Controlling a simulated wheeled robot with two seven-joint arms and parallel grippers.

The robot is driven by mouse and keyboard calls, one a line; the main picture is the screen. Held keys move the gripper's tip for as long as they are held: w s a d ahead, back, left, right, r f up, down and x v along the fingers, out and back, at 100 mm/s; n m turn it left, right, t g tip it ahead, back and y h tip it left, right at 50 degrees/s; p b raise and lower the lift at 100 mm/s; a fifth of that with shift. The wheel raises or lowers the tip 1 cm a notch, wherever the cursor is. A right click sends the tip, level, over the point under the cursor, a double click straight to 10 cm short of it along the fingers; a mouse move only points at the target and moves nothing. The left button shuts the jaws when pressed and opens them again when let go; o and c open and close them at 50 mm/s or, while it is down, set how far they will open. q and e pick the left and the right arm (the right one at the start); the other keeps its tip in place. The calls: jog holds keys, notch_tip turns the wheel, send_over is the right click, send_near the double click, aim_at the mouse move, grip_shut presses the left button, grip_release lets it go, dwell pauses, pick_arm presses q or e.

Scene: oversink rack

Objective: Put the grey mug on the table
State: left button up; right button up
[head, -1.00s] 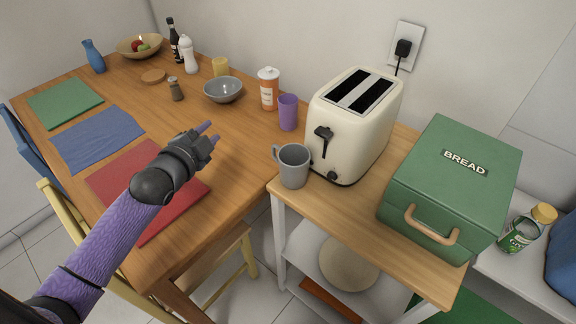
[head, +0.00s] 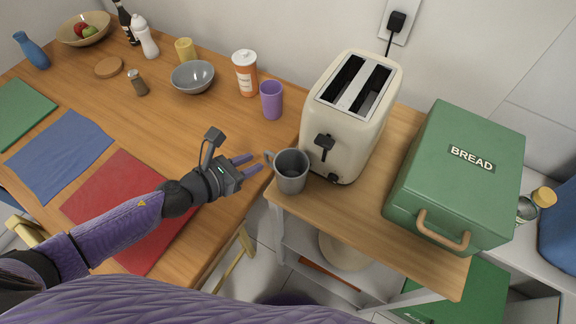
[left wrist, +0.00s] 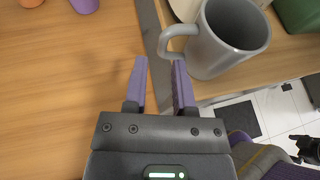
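The grey mug (head: 291,171) stands upright on the small wooden-topped cart (head: 350,228), at its left edge beside the toaster. Its handle points left, toward my left gripper. My left gripper (head: 250,164) is open and empty over the right edge of the wooden table (head: 215,135), just left of the mug. In the left wrist view the gripper (left wrist: 160,80) has its two purple fingers apart, with the mug (left wrist: 225,45) ahead and to the right. The handle is close to the right fingertip; I cannot tell whether they touch.
A cream toaster (head: 352,115) and green bread box (head: 455,175) stand on the cart. Bare wood lies between the bowl and red mat.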

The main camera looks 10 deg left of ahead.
aim_at(267, 161)
pick_arm(q)
jog(key=x, duration=0.5)
jog(key=shift+d, duration=0.1)
jog(key=shift+r, duration=0.1)
grip_shut()
dwell(1.1)
